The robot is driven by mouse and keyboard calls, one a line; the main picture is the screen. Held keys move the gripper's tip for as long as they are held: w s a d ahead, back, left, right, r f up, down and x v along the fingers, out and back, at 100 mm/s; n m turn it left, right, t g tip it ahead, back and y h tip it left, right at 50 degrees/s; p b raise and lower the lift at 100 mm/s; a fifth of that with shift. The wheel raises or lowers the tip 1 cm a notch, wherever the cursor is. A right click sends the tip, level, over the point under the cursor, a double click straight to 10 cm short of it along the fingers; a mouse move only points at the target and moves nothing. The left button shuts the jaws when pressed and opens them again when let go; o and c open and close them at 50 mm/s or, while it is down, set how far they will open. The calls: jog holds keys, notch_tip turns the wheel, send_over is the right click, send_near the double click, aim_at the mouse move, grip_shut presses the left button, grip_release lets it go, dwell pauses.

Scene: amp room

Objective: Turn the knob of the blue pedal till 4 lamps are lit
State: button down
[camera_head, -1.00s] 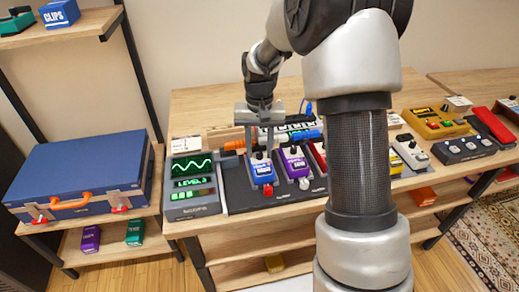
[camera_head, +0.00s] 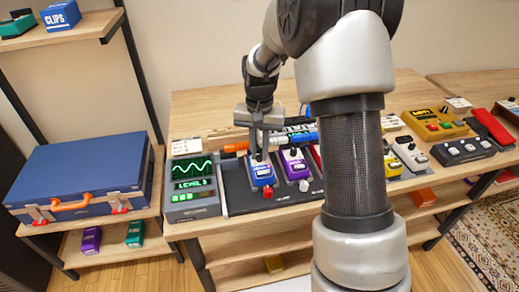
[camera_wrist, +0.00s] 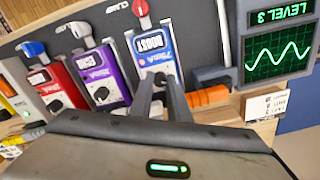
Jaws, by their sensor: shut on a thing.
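The blue pedal (camera_head: 262,175), labelled BOOST in the wrist view (camera_wrist: 151,45), sits on the dark board, left of the purple pedal (camera_head: 295,165). My gripper (camera_head: 259,157) reaches down to its knob end and is shut on its knob, which the fingers (camera_wrist: 160,84) mostly hide in the wrist view. The scope (camera_head: 192,185) stands just left of the board with a green wave. Its screen reads LEVEL 3, clearer in the wrist view (camera_wrist: 280,14). Its small green lamp row (camera_head: 193,196) is too small to count surely.
A red pedal (camera_wrist: 62,88) is beyond the purple one. An orange-handled tool (camera_head: 237,147) lies behind the blue pedal. Yellow and black pedals (camera_head: 462,149) stand at the right. My arm covers the table's middle.

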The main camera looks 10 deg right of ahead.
jog(key=shift+m+p, duration=0.55)
jog(key=shift+m, duration=1.25)
jog(key=c, duration=1.7)
grip_release()
jog(key=shift+o, duration=0.2)
